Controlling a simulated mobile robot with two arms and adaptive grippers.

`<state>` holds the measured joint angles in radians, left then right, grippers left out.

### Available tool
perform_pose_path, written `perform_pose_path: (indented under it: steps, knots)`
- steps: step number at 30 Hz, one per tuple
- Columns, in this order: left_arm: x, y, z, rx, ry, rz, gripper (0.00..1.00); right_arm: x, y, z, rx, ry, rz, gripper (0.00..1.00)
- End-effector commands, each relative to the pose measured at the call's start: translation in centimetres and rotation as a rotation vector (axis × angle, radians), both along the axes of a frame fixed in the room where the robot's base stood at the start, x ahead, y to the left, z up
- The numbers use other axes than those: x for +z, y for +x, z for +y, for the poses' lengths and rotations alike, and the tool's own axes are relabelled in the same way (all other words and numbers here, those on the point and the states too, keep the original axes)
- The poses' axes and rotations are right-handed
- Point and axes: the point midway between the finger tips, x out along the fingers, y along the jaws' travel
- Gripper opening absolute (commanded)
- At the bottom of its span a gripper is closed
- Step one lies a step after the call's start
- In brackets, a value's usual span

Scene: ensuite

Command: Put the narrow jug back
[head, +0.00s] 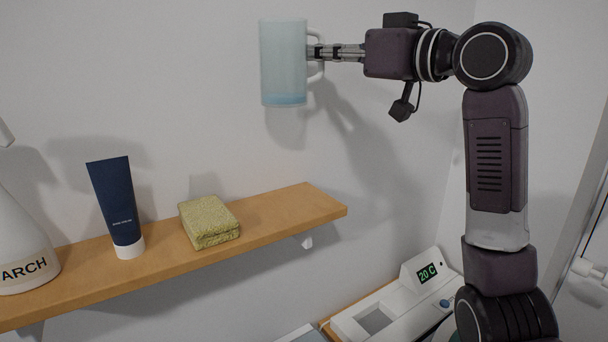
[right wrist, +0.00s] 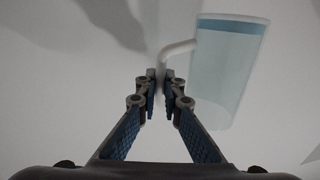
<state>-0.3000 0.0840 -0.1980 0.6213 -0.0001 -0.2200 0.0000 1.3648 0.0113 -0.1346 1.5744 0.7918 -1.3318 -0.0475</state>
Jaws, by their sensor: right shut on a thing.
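The narrow jug (head: 283,62) is tall, pale blue and translucent, with a darker blue band at its bottom and a white handle on its right side. It is upright in the air, above the level of the wooden shelf (head: 275,215) and in front of the wall. My right gripper (head: 318,53) comes from the right and is shut on the jug's handle. In the right wrist view the jug (right wrist: 225,75) shows beyond the fingers, with its handle running to the fingertips (right wrist: 160,88). My left gripper is not in view.
On the shelf stand a white bottle (head: 20,235) marked ARCH, a dark blue tube (head: 115,205) and a folded green cloth (head: 209,221). The shelf's right end is bare. Below right is a white device (head: 415,290) with a display reading 20 C.

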Motion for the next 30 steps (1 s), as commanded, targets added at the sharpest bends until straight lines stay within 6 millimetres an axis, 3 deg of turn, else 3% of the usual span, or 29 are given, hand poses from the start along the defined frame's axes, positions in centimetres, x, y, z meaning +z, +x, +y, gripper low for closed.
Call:
perform_pose_path:
  steps: [15, 30]
  knots:
    - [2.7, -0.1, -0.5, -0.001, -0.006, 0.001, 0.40, -11.2, 0.0, 0.0, 0.000, 0.003, 0.004, 0.00]
    - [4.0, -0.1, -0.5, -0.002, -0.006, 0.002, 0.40, -16.6, 0.0, 0.0, 0.001, 0.004, 0.004, 0.00]
